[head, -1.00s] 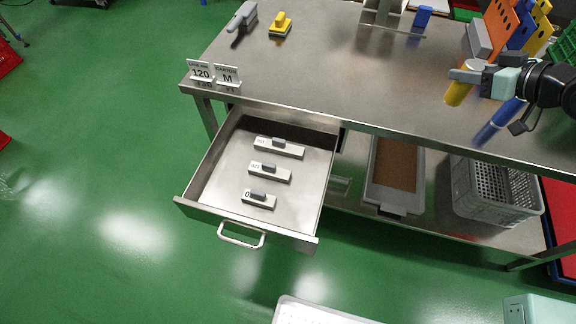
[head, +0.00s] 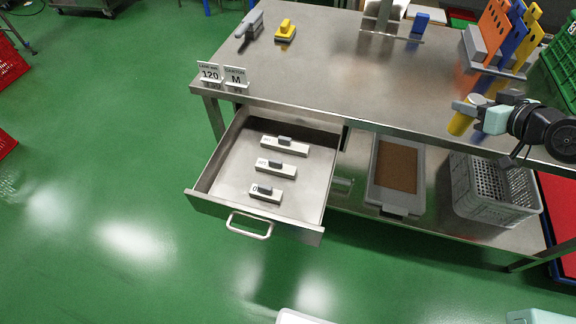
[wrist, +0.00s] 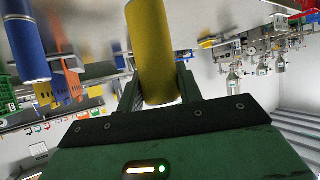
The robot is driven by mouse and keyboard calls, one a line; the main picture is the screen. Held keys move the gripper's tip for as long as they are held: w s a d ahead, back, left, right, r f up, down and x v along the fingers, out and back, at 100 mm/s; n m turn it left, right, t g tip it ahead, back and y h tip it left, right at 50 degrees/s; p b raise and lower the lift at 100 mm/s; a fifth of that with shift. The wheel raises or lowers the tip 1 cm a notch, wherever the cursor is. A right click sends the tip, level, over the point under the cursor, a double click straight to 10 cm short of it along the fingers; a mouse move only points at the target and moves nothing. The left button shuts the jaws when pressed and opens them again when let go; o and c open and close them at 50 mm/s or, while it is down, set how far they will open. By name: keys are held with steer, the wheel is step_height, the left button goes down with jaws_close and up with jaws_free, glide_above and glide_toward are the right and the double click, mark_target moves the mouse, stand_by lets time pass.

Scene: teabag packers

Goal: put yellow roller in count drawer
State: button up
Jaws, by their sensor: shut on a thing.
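The yellow roller (head: 460,122) is a yellow cylinder at the right front of the steel table. My gripper (head: 470,108) is shut on it. The wrist view shows the yellow roller (wrist: 153,50) upright in the picture between the two fingers (wrist: 158,88). The count drawer (head: 222,192) hangs open under the table's left end, to the left of my gripper. It holds three pale blocks with grey handles (head: 284,145), with marks too small to read fully.
Signs reading 120 and M (head: 236,78) stand at the table's left front corner. A grey bin (head: 405,208) and a crate (head: 480,207) sit on the shelf below. A blue cylinder (wrist: 24,45) shows in the wrist view. The table's middle is clear.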

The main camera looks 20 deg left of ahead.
steer(key=d+f+m+h, duration=0.2)
steer(key=f, duration=0.2)
steer(key=s+d+f+m+t+h, duration=0.1)
steer(key=d+f+m+h, duration=0.1)
steer(key=d+f, duration=0.1)
steer(key=d+f+m+t+h, duration=0.1)
steer(key=d+f+m+h, duration=0.1)
steer(key=d+f, duration=0.1)
steer(key=shift+s+d+f+h, duration=0.15)
steer(key=shift+s+f+h, duration=0.2)
steer(key=shift+f, duration=0.5)
steer(key=shift+s+d+f+m, duration=0.1)
steer(key=shift+d+f+m, duration=0.05)
steer(key=shift+d+m, duration=0.15)
steer(key=shift+a, duration=0.1)
